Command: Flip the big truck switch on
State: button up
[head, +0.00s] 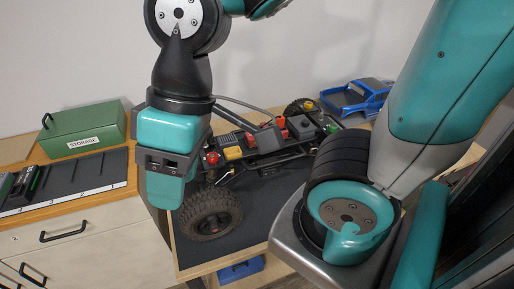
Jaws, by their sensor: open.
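The big truck (270,148) is a stripped crawler chassis on a dark mat, with large black tyres and red, yellow and green parts on top. A front wheel (210,214) faces me. My gripper (262,130) reaches in from the left, over the middle of the chassis. It is open, with nothing visibly held. Its dark fingers blend with the truck's parts, so I cannot tell whether they touch it. The switch is too small or hidden to make out. My wrist hides part of the truck's left end.
A blue truck body (356,96) lies behind at the right. A green storage box (84,128) and a black tray (80,178) stand on the left cabinet top. A blue item (241,270) is below the mat's front edge.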

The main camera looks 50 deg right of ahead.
aim_at(272, 172)
jog(key=k, duration=0.7)
jog(key=u, duration=0.85)
jog(key=i, duration=0.65)
jog(key=z, duration=2.1)
jog(key=i, duration=0.5)
jog(key=z, duration=0.05)
jog(key=k, duration=0.5)
